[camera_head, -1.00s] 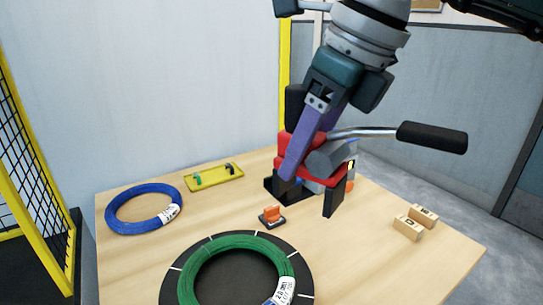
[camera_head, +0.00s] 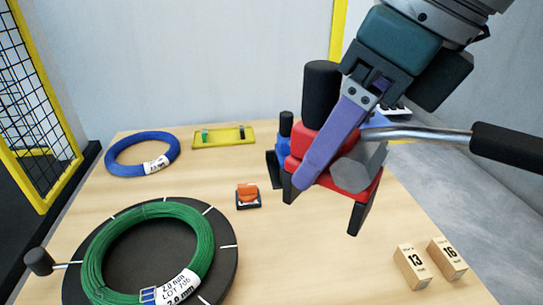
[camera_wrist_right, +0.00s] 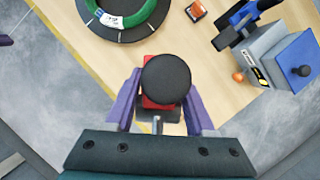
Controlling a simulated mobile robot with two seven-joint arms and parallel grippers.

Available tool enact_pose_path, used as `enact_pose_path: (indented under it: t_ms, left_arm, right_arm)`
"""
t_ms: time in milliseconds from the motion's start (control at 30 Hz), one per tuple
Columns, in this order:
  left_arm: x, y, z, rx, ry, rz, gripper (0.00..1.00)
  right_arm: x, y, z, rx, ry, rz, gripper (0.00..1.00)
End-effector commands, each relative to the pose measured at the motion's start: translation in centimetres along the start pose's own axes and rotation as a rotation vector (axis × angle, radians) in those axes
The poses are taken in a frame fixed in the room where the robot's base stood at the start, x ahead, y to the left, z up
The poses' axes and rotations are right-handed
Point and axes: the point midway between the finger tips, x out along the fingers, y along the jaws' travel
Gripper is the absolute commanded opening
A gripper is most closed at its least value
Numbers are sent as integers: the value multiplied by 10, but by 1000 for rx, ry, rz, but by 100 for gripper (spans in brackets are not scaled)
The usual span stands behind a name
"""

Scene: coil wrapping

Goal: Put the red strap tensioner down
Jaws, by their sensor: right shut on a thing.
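The red strap tensioner (camera_head: 313,138) has a red body, a black knob, a grey metal part and a long lever with a black grip. My right gripper (camera_head: 328,150) is shut on it, a purple finger lying across its near side. In the head view it appears above the right part of the table; clearance is hard to judge. In the right wrist view, the tensioner's black knob (camera_wrist_right: 166,79) sits between both fingers of the right gripper (camera_wrist_right: 158,108) and hides much of the body.
The wooden table (camera_head: 290,255) holds a green coil (camera_head: 205,245) on a black disc, a blue coil (camera_head: 118,158), a yellow tray (camera_head: 222,142), an orange-black item (camera_head: 248,194) and numbered blocks (camera_head: 412,266). A blue-grey device (camera_wrist_right: 268,55) stands behind the tensioner. Table is clear before the blocks.

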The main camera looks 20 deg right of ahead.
Motion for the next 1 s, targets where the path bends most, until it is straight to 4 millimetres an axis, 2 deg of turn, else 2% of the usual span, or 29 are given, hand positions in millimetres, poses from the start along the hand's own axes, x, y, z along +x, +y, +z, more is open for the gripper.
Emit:
enact_pose_path:
  t_ms: [33, 100, 300, 400, 500, 733, 900, 1000]
  left_arm:
    - [19, 0, 6, 1, 0, -2, 0]
    - [34, 0, 11, 2, -1, -4, 0]
    - [71, 0, 24, 5, -2, -7, 0]
    - [85, 1, 28, 5, -3, -6, 0]
    - [92, 1, 31, 5, -3, -6, 0]
    - [101, 2, 34, 3, -3, -4, 0]
    - [122, 4, 40, -1, -3, 0, 0]
    - [126, 5, 41, -4, -3, 2, 0]
  right_arm:
    - [22, 0, -9, 0, 0, 2, 0]
    - [42, 0, -18, 1, 2, 2, 0]
    - [93, 0, -39, 1, 0, 1, 0]
    - [112, 0, -47, 0, 0, 1, 0]
    - [124, 0, -51, 0, -1, 0, 0]
    - [136, 0, -56, 0, -2, 1, 0]
    - [163, 0, -68, 0, 0, 1, 0]
    - [169, 0, -70, 0, -1, 2, 0]
